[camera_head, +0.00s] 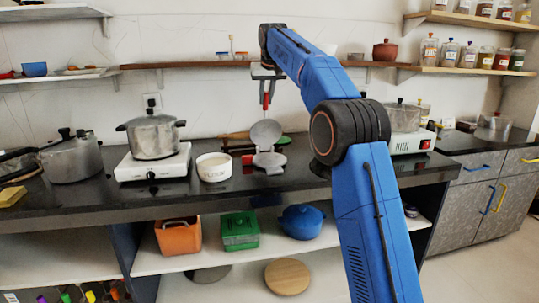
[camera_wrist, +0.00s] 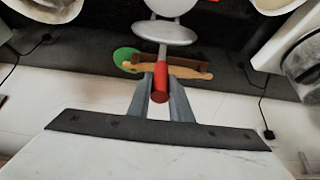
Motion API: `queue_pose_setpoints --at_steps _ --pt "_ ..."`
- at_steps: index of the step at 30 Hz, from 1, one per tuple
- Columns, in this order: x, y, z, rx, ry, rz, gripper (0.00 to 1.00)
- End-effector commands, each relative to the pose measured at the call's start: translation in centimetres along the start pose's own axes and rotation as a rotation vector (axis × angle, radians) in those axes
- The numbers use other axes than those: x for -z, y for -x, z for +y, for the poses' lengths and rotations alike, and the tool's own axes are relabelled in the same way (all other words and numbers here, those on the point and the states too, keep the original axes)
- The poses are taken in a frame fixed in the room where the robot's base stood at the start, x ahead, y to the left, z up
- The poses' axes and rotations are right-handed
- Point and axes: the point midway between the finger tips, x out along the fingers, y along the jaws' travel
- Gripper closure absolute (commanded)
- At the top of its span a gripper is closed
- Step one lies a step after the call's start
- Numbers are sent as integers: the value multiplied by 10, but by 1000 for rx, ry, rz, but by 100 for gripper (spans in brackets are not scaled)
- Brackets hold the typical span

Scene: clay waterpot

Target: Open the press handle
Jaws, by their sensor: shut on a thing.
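The press stands on the dark counter, with a lower round grey plate (camera_head: 270,160) and an upper round plate (camera_head: 266,133) tilted up above it, so it is at least partly open. Its handle has a red grip (camera_wrist: 160,78) on a grey rod; the rod leads to a round plate (camera_wrist: 165,32) in the wrist view. My gripper (camera_wrist: 161,88) is shut around the red grip, one grey finger on each side. In the head view my gripper (camera_head: 266,92) is above the upper plate, and the grip is partly hidden between the fingers.
A white flour pot (camera_head: 214,167) stands left of the press. A steel pot (camera_head: 153,135) sits on a white stove farther left. A rolling pin (camera_wrist: 190,72) and a green round thing (camera_wrist: 122,57) lie behind the press. A wooden shelf (camera_head: 190,65) runs along the wall.

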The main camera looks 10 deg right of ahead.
Motion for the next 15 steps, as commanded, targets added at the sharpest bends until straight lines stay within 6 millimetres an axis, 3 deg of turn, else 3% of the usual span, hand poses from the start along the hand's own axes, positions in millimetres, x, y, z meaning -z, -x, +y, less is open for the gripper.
queue_pose_setpoints --at_steps 15 --pt "23 -11 0 0 0 0 89"
